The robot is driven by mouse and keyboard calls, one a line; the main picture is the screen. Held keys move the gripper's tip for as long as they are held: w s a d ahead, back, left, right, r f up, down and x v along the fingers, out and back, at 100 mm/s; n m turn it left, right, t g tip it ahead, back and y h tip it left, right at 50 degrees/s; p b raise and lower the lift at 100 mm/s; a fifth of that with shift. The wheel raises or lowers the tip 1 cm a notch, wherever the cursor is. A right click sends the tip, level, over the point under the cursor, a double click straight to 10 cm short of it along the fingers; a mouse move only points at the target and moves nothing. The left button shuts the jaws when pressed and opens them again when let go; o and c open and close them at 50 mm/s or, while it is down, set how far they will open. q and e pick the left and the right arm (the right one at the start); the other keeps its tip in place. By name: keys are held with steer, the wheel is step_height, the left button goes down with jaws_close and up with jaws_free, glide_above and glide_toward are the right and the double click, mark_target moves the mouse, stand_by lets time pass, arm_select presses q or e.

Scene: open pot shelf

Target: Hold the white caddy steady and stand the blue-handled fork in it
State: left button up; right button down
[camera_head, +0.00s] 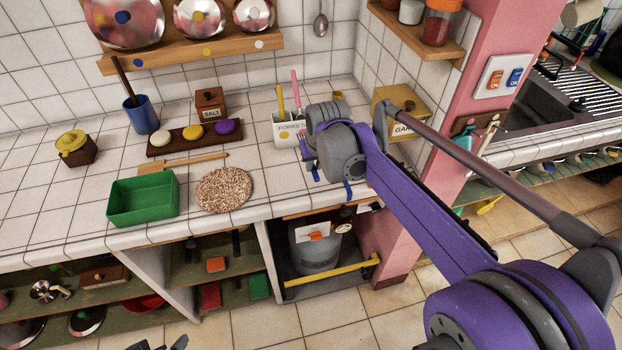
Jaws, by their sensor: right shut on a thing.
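The white caddy (287,130), lettered FORKS, stands on the tiled counter with a yellow and a pink handle rising from it. My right gripper (307,144) comes in from the right and is shut on the caddy's right side; its jaws and wrist hide that side. Small blue pieces (347,189) show below the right wrist near the counter's front edge; I cannot tell whether they belong to the blue-handled fork. Dark tips, apparently of my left gripper (161,345), just show at the bottom edge, too cut off to tell their state.
Left of the caddy are a dark tray (170,148) with coloured knobs, a blue cup (142,115) and a salt box (210,103). In front lie a round cork mat (224,189) and a green bin (143,198). A yellow box (399,102) stands behind my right arm.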

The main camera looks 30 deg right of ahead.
mark_target(313, 188)
step_height(313, 188, down, 8)
steer(key=shift+w+r, duration=0.1)
steer(key=shift+r, duration=0.1)
steer(key=shift+f, duration=0.1)
steer(key=c, duration=0.8)
jaws_free()
steer(key=shift+c, duration=0.2)
